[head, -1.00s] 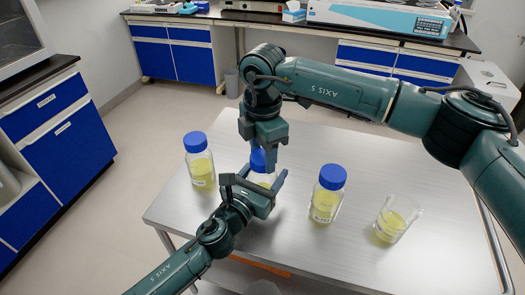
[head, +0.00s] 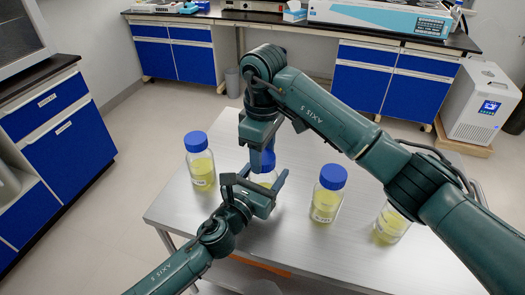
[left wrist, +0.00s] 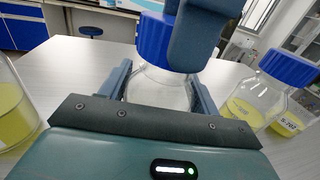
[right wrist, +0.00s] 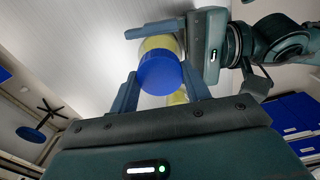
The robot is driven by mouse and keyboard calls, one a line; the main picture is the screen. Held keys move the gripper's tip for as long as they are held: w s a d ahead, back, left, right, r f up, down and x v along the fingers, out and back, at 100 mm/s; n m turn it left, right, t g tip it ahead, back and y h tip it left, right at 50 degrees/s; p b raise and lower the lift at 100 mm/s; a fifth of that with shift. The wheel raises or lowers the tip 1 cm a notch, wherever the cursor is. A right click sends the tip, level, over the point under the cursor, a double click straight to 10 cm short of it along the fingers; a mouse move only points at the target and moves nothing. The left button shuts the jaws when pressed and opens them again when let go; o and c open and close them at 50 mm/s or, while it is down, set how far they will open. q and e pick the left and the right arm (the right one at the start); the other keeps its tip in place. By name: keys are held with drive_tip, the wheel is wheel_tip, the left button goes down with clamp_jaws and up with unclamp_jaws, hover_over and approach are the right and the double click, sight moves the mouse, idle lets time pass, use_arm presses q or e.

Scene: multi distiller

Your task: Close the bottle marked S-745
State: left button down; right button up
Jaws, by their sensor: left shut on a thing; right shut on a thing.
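A clear bottle (left wrist: 160,88) with a blue cap (left wrist: 153,38) stands in the middle of the table, its label hidden. My left gripper (head: 264,180) is shut around the bottle's body, one finger on each side in the left wrist view. My right gripper (head: 262,158) comes from above and is shut on the blue cap, which also shows between its fingers in the right wrist view (right wrist: 160,72). The cap sits at the bottle's mouth; I cannot tell how tightly. I cannot read S-745 on any bottle.
One capped bottle of yellow liquid (head: 201,170) stands left of the held one, another (head: 327,195) right. A glass vessel with yellow liquid (head: 388,226) stands further right, partly behind my right arm. The table's (head: 300,145) back part is clear.

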drive_tip(key=shift+a+r, duration=0.1)
drive_tip(key=shift+a, duration=0.05)
drive_tip(key=o, duration=0.9)
drive_tip(key=shift+c, duration=0.2)
